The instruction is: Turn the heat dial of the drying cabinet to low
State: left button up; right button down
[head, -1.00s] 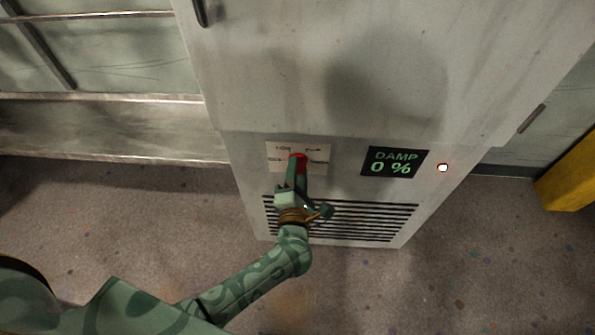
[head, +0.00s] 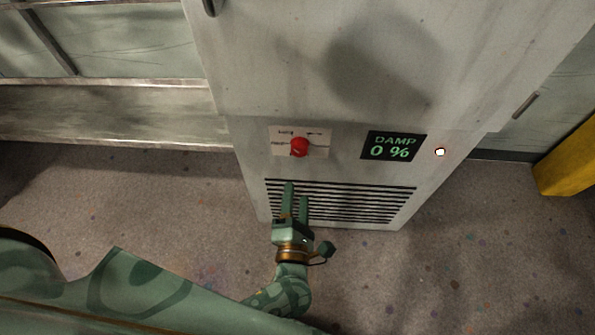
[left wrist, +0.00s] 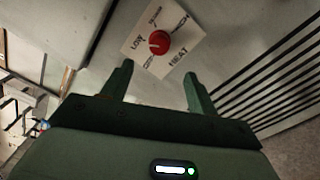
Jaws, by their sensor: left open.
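The drying cabinet (head: 262,80) stands ahead, with a red heat dial (head: 299,147) on a pale label plate (head: 318,136) on its lower front. The left wrist view shows the dial (left wrist: 159,42) on its plate (left wrist: 181,44), with LOW to its left and HEAT below. A small mark shows on the dial's lower-left side; I cannot tell exactly which setting it points at. My left gripper (head: 296,191) is open and empty, its fingers apart from the dial and below it in the head view. The fingers (left wrist: 158,70) point toward the plate in the left wrist view.
A black display (head: 393,146) reads DAMP 0 %, with a small lit lamp (head: 440,152) beside it. A slatted vent (head: 370,202) lies below the dial. A metal shelf (head: 100,115) is at left, a yellow object (head: 570,165) at right.

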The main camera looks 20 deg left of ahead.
pick_arm(q)
jog(key=v, duration=0.4)
jog(key=shift+s+d, duration=0.1)
jog(key=shift+s, duration=0.25)
jog(key=shift+f, duration=0.1)
